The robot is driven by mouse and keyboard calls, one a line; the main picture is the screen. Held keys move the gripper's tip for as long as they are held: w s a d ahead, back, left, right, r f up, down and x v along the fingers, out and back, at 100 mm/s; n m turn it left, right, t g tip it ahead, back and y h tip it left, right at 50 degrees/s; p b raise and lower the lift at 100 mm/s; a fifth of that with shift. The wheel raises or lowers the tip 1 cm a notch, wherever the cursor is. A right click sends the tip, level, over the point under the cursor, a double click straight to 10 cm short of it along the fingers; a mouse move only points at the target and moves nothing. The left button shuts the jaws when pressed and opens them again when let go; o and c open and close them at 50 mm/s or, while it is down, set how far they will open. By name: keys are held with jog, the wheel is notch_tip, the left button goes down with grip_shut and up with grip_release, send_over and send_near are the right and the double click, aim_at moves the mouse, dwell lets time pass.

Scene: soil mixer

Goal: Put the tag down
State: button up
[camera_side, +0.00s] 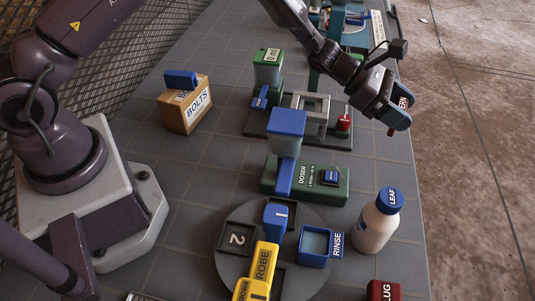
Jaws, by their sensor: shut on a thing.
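My gripper (391,112) is at the upper right, above the right edge of the table, pointing down and to the right. It is shut on a small tag (404,102), dark with pale lettering and partly hidden by the fingers. A bit of red shows below the fingers. The tag is held up in the air, apart from the things on the table.
A grey table (385,165) carries a green doser (335,185), a white LEAF bottle (377,228), a BOLTS box (186,107), and a round turntable (232,268) with a blue RINSE cup (314,246) and yellow probe (264,262). A grey stand (312,115) is left of my gripper.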

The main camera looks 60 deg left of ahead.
notch_tip(320, 180, up, 10)
jog(key=shift+f, duration=0.1)
jog(key=s+a+m+g, duration=0.1)
jog(key=s+a, duration=1)
jog(key=a, duration=0.3)
jog(key=s+a+g+h, duration=0.1)
jog(key=s+a, duration=0.3)
jog(key=s, duration=1.2)
jog(key=shift+m, duration=0.5)
jog(key=shift+w+a+f, duration=0.1)
jog(key=shift+f, duration=5.05)
jog(key=shift+a+f, duration=0.1)
jog(key=shift+f, duration=5.05)
jog(key=shift+f, duration=0.1)
jog(key=o, duration=0.9)
